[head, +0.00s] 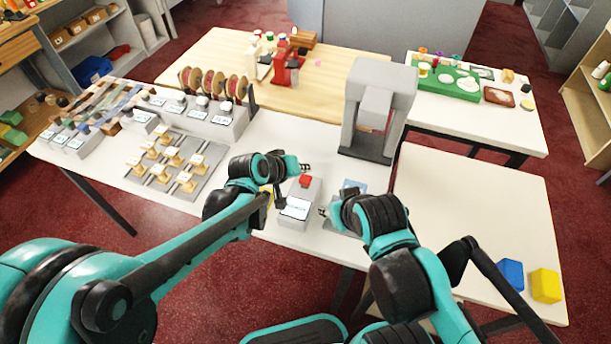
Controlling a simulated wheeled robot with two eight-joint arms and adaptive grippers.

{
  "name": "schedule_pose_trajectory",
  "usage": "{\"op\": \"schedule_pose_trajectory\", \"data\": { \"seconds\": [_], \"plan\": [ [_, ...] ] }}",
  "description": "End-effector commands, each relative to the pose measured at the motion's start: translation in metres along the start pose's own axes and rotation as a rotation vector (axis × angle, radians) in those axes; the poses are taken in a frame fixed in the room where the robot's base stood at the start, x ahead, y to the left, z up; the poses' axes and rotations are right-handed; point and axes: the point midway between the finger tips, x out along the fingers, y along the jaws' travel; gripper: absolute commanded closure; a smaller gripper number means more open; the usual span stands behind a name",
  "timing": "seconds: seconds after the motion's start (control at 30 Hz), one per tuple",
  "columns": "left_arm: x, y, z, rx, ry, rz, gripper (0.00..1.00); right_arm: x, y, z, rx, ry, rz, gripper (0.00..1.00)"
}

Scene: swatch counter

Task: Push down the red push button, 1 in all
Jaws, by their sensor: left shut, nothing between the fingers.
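The red push button (305,181) sits on top of a small grey box with a tilted display (297,208), near the front of the white counter. My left gripper (304,168) is shut and empty. Its fingertips show just behind the button in the head view; I cannot tell the height gap between them. My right gripper (322,212) shows at the right side of the box, mostly hidden by its own wrist. Whether it is open or shut cannot be made out.
A grey press-like machine (378,110) stands right of the button box. A grey tray with several tan pieces (172,160) lies to the left. Several grey display boxes (215,125) stand behind it. A blue block (510,274) and yellow block (545,285) lie on the right table.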

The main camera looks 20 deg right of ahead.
Motion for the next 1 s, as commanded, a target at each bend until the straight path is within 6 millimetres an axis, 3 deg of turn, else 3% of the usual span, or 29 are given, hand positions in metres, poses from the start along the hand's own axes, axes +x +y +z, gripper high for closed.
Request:
{"op": "schedule_pose_trajectory", "data": {
  "seconds": [0.37, 1.0],
  "plan": [
    [-0.028, 0.02, -0.02, 0.0, 0.0, 0.0, 1.0, -0.026, 0.0, -0.019, 0.0, 0.0, 0.0, 0.6],
    [-0.027, 0.02, -0.02, 0.0, 0.0, 0.0, 1.0, -0.025, 0.0, -0.018, 0.0, 0.0, 0.0, 0.6]
  ]
}}
